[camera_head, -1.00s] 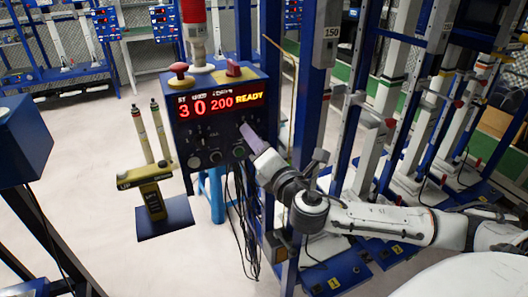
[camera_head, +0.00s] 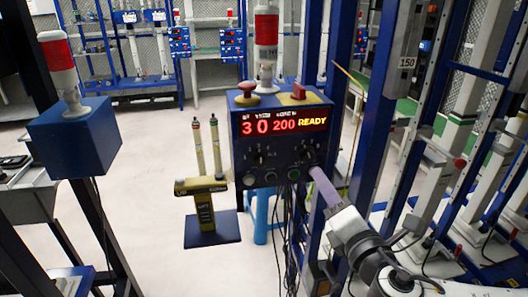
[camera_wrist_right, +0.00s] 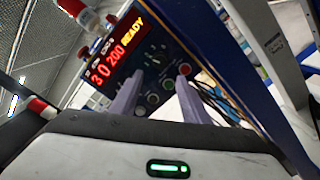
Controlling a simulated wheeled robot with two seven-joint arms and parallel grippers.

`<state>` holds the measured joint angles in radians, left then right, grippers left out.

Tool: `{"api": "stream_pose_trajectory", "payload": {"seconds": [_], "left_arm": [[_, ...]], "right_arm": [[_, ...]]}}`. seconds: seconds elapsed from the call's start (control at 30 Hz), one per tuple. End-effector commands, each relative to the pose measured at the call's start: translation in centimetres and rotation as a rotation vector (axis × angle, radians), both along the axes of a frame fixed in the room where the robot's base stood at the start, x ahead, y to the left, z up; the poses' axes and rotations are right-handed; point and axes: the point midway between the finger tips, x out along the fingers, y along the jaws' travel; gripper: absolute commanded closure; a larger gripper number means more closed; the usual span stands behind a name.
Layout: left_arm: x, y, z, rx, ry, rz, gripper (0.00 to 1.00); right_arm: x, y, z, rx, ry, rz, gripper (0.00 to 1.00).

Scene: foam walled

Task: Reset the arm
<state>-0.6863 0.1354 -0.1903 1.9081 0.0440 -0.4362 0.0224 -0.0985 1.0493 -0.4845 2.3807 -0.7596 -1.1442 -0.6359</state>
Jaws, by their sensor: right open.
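My right arm (camera_head: 365,245) comes in from the lower right in the head view. Its gripper (camera_head: 320,180) points up and left, its tip just off the lower right corner of the blue control box (camera_head: 262,152). In the right wrist view the gripper (camera_wrist_right: 160,88) has two purple-grey fingers apart with nothing between them. The box's knobs and buttons lie beyond them; the gap to the panel is hard to judge. The box's red display (camera_head: 283,123) reads 30, 200 and READY. My left gripper is not in view.
A blue post (camera_head: 312,75) and rows of blue-framed stands (camera_head: 445,180) fill the right. A yellow pedal stand (camera_head: 204,210) is on the floor left of the box. A blue box with a red-topped lamp (camera_head: 75,135) stands at left.

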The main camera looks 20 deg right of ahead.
Motion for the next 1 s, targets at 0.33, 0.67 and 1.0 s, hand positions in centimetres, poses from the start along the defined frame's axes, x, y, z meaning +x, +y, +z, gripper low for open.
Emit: {"api": "stream_pose_trajectory", "payload": {"seconds": [0.33,0.67,1.0], "left_arm": [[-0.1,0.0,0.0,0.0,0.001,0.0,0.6],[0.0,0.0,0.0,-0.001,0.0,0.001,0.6],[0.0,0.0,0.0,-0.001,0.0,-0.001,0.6]], "right_arm": [[-0.4,1.3,-7.6,0.256,0.139,0.003,0.58],[-9.3,9.9,-28.9,1.293,0.475,-0.21,0.58],[-17.9,16.2,-37.0,2.031,0.443,-0.586,0.58]]}}
